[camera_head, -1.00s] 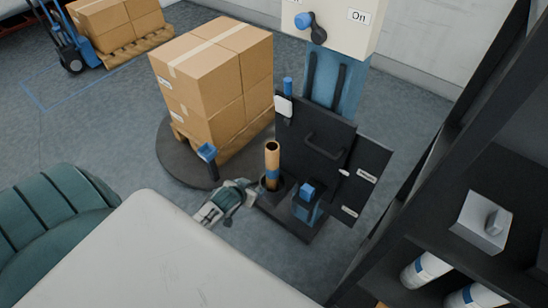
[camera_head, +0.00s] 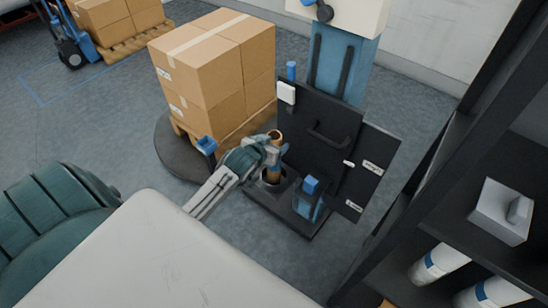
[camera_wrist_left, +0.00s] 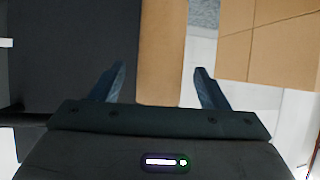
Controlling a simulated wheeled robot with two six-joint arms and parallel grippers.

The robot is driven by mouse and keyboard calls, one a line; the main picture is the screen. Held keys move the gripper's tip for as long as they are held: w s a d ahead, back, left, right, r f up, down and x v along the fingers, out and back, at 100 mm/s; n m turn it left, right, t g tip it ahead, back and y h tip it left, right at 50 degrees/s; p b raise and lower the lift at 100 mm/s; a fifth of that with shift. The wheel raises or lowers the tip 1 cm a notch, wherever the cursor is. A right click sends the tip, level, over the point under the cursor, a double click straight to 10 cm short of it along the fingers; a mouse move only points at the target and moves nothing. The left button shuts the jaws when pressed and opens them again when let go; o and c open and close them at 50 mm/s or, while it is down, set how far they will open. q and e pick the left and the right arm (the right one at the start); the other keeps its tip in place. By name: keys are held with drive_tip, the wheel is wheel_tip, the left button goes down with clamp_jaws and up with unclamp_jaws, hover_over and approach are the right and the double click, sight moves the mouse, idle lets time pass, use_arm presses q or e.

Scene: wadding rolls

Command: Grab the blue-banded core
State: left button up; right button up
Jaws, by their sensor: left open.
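The core is a tan cardboard tube (camera_head: 273,175) standing upright in a dark round socket on the wrapping machine's base (camera_head: 288,217). My left gripper (camera_head: 272,152) is at its upper part, with the core's top rim showing above. In the left wrist view the core (camera_wrist_left: 162,55) runs between the two open blue-grey fingers (camera_wrist_left: 160,85), with a gap on each side. The blue band is hidden or too small to make out now. My right gripper is not in view.
A black hinged panel (camera_head: 318,125) stands close behind and right of the core. Stacked cartons (camera_head: 213,75) on a round turntable (camera_head: 175,160) are to its left. A dark shelf (camera_head: 470,155) with white rolls (camera_head: 438,262) is at the right.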

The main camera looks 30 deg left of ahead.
use_arm(q)
drive_tip(key=x, duration=0.3)
drive_tip(key=shift+w+f, duration=0.3)
drive_tip(key=c, duration=1.4)
